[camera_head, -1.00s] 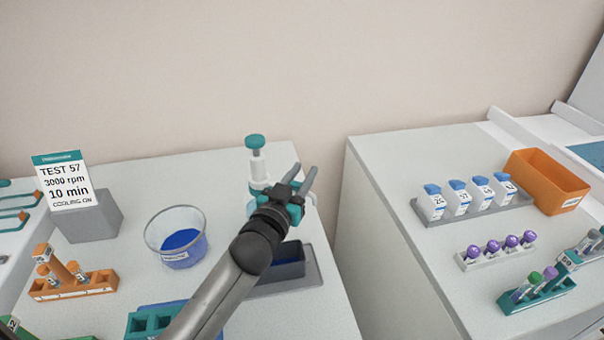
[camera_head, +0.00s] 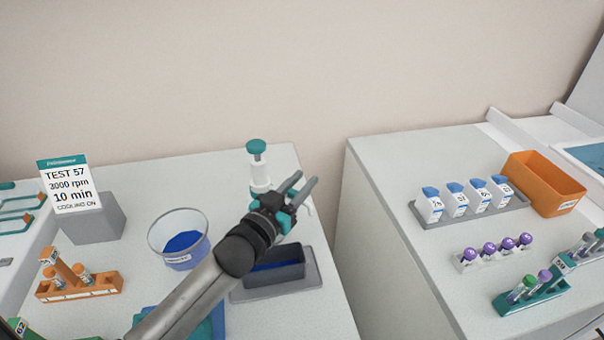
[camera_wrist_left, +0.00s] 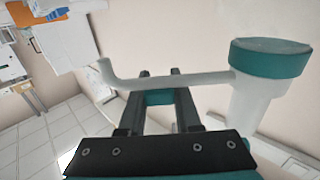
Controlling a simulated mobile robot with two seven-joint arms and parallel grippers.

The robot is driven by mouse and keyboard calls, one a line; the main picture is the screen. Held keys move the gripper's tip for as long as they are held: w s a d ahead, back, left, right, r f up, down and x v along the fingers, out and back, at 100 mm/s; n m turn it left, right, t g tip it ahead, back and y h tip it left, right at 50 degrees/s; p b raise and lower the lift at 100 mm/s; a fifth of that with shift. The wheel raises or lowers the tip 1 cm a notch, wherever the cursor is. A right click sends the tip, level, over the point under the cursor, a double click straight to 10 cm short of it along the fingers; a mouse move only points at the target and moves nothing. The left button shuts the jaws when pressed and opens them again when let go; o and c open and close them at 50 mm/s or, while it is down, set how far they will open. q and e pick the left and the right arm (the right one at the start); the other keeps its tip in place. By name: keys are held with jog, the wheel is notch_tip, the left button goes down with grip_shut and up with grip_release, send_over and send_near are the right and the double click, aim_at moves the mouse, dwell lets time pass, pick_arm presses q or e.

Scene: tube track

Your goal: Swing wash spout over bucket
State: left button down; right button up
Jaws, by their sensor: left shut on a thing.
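The wash bottle stands at the back of the left bench, with a teal cap (camera_head: 256,146) on a white neck (camera_head: 260,177). In the left wrist view the teal cap (camera_wrist_left: 270,57) is at the right, and the thin white wash spout (camera_wrist_left: 205,78) runs left from it, ending in a bent tip. My left gripper (camera_head: 303,183) is beside the bottle's right side, shut on the spout, which crosses its fingers (camera_wrist_left: 160,85). The exact contact is hard to see. A clear round bucket (camera_head: 180,252) with blue inside stands left of the bottle. My right gripper is not in view.
A dark grey open box (camera_head: 290,270) sits on a grey tray just in front of the bottle. A sign (camera_head: 70,185) on a grey block and an orange tube rack (camera_head: 85,288) are at the left. A gap separates this bench from the right bench, which holds an orange bin (camera_head: 545,187).

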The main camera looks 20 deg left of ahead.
aim_at(292, 194)
pick_arm(q)
jog(key=s+m+h, duration=0.1)
jog(key=h, duration=0.1)
jog(key=s+m+g+h+p, duration=0.1)
jog(key=h, duration=0.1)
jog(key=s+m+g+h, duration=0.1)
jog(key=m+h, duration=0.1)
jog(key=shift+s+a, duration=0.1)
jog(key=shift+s+a+m+g+h+b, duration=0.2)
jog(key=shift+s+m+g+h+b, duration=0.4)
jog(key=shift+m+g+h, duration=0.4)
jog(key=shift+s+a+m+g+h+b, duration=0.2)
jog(key=shift+s+m+g+h+b, duration=0.4)
jog(key=shift+m+h, duration=0.35)
jog(key=shift+s+a+m+g+h+b, duration=0.2)
jog(key=shift+s+m+g+h+b, duration=0.3)
jog(key=shift+s+m+g+h, duration=0.5)
jog(key=shift+w+n+h, duration=0.25)
jog(key=shift+w, duration=0.05)
jog(key=c, duration=0.6)
grip_release()
